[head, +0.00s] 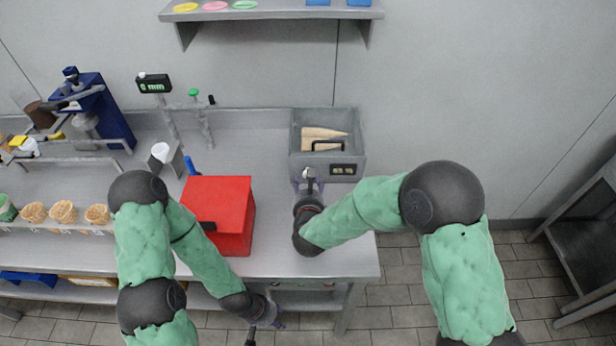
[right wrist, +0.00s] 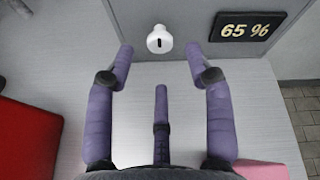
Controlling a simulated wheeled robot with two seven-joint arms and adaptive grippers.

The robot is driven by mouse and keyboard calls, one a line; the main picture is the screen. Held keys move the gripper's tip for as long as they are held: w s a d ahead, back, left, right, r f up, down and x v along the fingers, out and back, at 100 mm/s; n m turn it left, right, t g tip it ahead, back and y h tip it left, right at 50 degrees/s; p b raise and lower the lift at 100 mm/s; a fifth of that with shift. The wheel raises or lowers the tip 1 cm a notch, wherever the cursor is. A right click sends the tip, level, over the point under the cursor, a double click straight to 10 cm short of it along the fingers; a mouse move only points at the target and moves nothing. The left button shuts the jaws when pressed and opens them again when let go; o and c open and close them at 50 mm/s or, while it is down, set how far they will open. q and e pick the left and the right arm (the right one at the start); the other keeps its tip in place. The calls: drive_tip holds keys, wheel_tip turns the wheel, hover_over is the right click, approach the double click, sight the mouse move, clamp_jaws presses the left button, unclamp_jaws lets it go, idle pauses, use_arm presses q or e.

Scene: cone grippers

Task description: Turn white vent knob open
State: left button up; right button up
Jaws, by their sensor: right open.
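The white vent knob (right wrist: 159,40) sticks out of the front wall of a grey box (head: 358,150), left of the box's display. Its dark mark stands upright in the right wrist view. My right gripper (right wrist: 160,52) is open, with its purple fingers spread to either side of the knob and a third finger below. I see no finger touching the knob. In the head view the knob (head: 309,173) shows small at the tip of my right arm. My left gripper (head: 264,318) hangs low by the table's front edge; its jaws are too unclear to read.
The box holds cones (head: 322,134), and its display (right wrist: 245,26) reads 65 %. A red box (head: 232,205) stands on the table between my arms. Several cones (head: 65,211) stand in a rack at left. A blue machine (head: 105,105) stands at the back left.

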drive_tip(key=x, duration=0.5)
drive_tip(key=shift+w+f+b, duration=0.1)
drive_tip(key=shift+w+b, duration=0.2)
drive_tip(key=shift+b, duration=0.05)
clamp_jaws()
